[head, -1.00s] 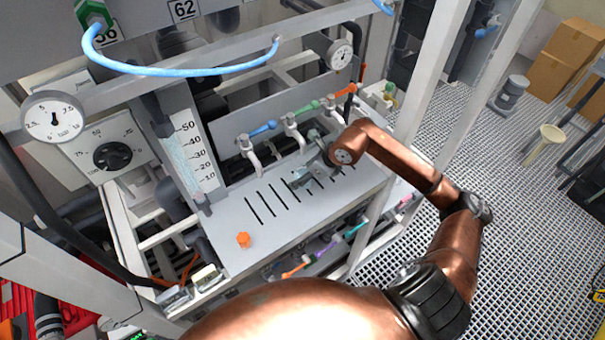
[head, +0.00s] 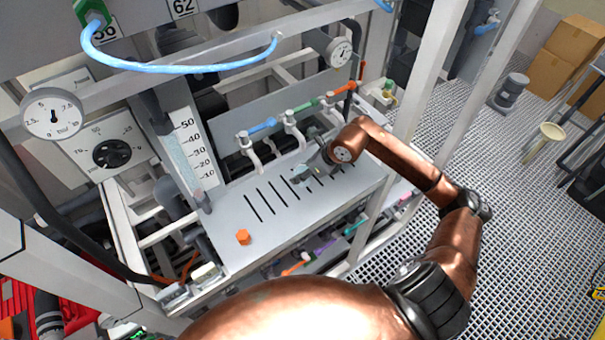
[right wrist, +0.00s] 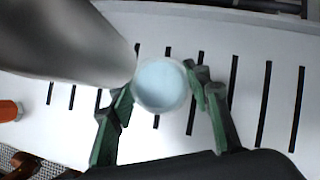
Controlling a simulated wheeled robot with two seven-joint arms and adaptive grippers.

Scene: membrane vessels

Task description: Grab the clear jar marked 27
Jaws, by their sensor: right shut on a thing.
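A clear, pale blue round jar (right wrist: 162,85) sits between the green-padded fingers of my right gripper (right wrist: 160,100) in the right wrist view, seen nearly from above. The fingers are shut on it from both sides. In the head view, my right gripper (head: 305,174) is over the slotted pale shelf (head: 225,215), below the row of taps. The jar is small and mostly hidden there. I cannot read a number on it, and I cannot tell whether it touches the shelf. My left gripper is out of view.
Taps with blue, green and orange handles (head: 262,125) stand just behind my gripper. A large grey rounded shape (right wrist: 70,40) crosses close by in the right wrist view. An orange knob (head: 243,237) lies on the shelf's left part. A white upright post (head: 415,90) stands right.

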